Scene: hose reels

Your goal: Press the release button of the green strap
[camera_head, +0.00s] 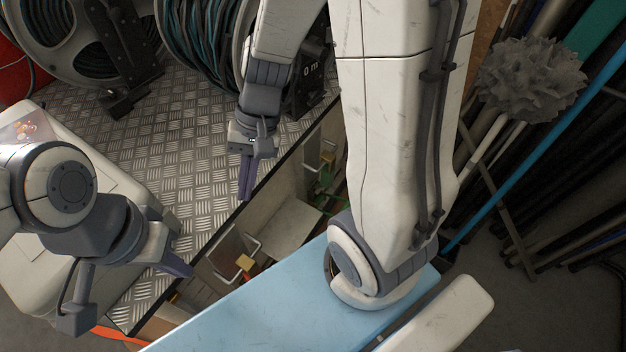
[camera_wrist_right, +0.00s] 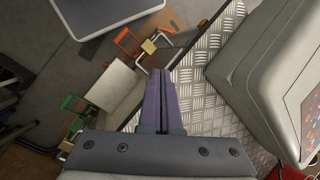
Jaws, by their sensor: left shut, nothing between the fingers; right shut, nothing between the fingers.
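In the head view, a green part (camera_head: 323,182) shows low beyond the tread-plate edge, partly hidden by my right arm, with a yellow block (camera_head: 327,158) and a metal handle beside it. In the right wrist view a green bracket-like piece (camera_wrist_right: 68,102) shows at the left. I cannot make out a release button on it. My right gripper (camera_head: 245,198) is shut and empty, pointing down over the plate's edge, apart from the green part; its fingers (camera_wrist_right: 160,75) also show in the wrist view. My left gripper (camera_head: 188,271) is shut and empty near the plate's lower left edge.
Hose reels (camera_head: 200,45) stand on the tread plate (camera_head: 185,130) at the back. A second yellow block (camera_head: 245,262) with a handle lies along the front edge. A light blue panel (camera_head: 260,315) fills the foreground. Poles and a grey mop head (camera_head: 530,80) stand right.

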